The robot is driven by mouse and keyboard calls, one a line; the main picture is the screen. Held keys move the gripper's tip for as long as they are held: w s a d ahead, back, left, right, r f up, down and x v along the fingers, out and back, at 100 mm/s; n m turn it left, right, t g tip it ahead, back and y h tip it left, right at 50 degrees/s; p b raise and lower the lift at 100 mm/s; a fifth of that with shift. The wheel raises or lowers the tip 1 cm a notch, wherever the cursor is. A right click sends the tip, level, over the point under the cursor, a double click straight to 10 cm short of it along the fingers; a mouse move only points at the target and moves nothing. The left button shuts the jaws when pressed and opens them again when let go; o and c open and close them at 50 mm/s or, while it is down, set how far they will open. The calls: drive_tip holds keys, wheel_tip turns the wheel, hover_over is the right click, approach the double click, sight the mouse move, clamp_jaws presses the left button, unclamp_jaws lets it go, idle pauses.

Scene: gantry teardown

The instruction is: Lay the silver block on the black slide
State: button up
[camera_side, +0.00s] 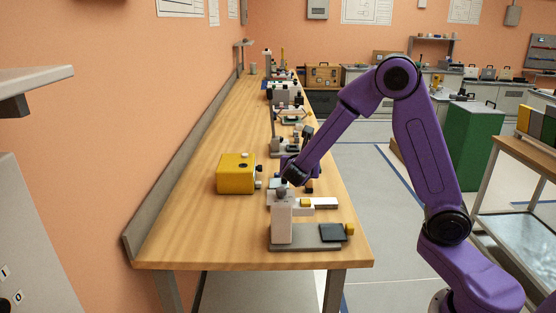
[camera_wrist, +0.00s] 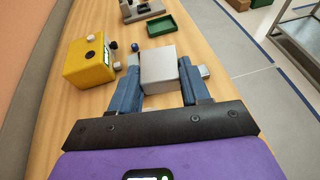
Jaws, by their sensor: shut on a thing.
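The silver block (camera_wrist: 158,68) is between the two blue fingers of my gripper (camera_wrist: 160,90) in the wrist view, touching both. In the side view my gripper (camera_side: 287,177) is over the bench behind the white post, and the block is too small and covered to make out clearly. The slide does not show in the wrist view.
A white post (camera_side: 282,222) with a grey rounded top stands on the same base, left of the slide. A yellow box (camera_side: 236,174) with knobs sits left of my gripper. A green tray (camera_wrist: 160,27) lies farther along. Several devices line the bench's right side.

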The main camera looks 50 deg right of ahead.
drive_tip(key=n+t+y, duration=0.1)
hover_over(334, 237)
wheel_tip(334, 237, down, 12)
drive_tip(key=shift+d+f, duration=0.1)
drive_tip(key=shift+d, duration=0.05)
drive_tip(key=shift+f, duration=2.65)
drive_tip(key=shift+w, duration=0.1)
drive_tip(key=shift+n+y, duration=0.4)
drive_tip(key=shift+f, duration=0.15)
drive_tip(key=shift+f, duration=0.45)
drive_tip(key=shift+f, duration=0.3)
